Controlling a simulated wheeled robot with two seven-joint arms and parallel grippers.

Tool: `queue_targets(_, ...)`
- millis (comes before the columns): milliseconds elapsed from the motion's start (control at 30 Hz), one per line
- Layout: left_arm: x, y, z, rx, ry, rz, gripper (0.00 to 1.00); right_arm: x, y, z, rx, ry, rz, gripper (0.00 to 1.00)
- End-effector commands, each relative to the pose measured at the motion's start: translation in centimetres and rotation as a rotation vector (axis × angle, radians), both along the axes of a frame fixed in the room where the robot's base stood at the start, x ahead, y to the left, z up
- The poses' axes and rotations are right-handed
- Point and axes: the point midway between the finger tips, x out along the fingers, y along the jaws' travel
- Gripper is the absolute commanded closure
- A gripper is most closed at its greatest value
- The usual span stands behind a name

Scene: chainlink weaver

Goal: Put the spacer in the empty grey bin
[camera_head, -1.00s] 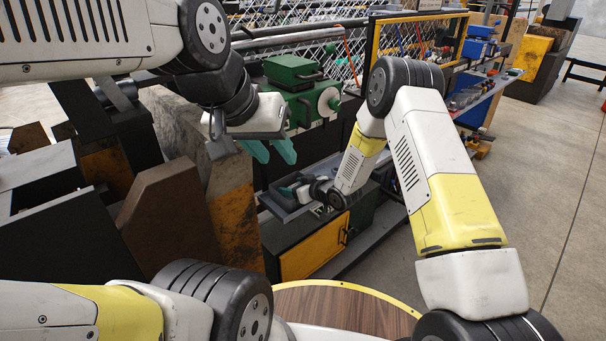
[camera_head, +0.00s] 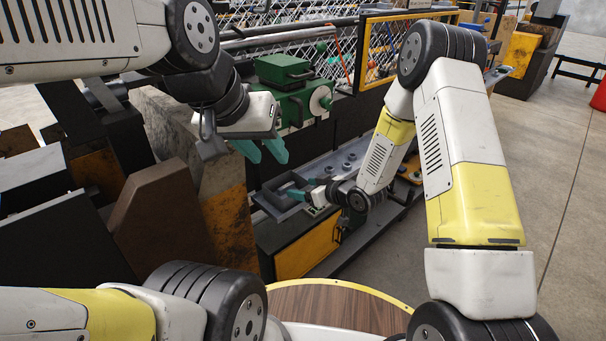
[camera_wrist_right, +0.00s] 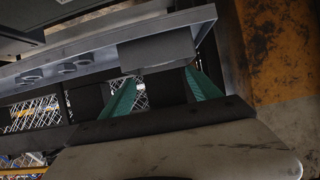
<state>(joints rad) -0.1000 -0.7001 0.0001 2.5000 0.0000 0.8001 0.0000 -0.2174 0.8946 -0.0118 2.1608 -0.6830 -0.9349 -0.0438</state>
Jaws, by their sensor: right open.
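My left gripper (camera_head: 268,158) hangs in front of the green machine in the head view, its two teal fingers apart and empty. My right gripper (camera_head: 303,189) is low over the near end of a long grey tray (camera_head: 264,203). In the right wrist view its teal fingers (camera_wrist_right: 162,93) are open, with nothing visibly held between them. A grey box-shaped part (camera_wrist_right: 156,52) lies just beyond the fingertips, at the tray's edge. Several small round grey pieces (camera_head: 349,157) sit along the tray; they also show in the right wrist view (camera_wrist_right: 68,68). I cannot tell which thing is the spacer.
A green machine (camera_head: 285,72) stands behind the tray. A yellow-fronted cabinet (camera_head: 306,250) is below it. A worn grey and yellow post (camera_head: 226,215) stands close to the left of the tray. Open floor (camera_head: 545,200) lies at right.

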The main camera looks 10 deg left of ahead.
Motion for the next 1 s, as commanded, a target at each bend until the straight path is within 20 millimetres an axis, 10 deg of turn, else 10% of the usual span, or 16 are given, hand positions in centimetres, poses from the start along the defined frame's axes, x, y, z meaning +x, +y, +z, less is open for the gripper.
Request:
queue_targets(467, 0.0, 0.0, 0.0, 0.0, 0.0, 0.0, 0.64, 0.0, -3.0, 3.1, -0.04, -0.005, -0.043, 0.28)
queue_targets(767, 0.0, 0.0, 0.0, 0.0, 0.0, 0.0, 0.64, 0.9, -13.2, 14.5, -0.22, 0.063, -0.317, 0.28)
queue_targets(1000, 0.0, 0.0, 0.0, 0.0, 0.0, 0.0, 0.64, -5.2, -21.0, 22.7, -0.264, 0.203, -0.544, 0.28)
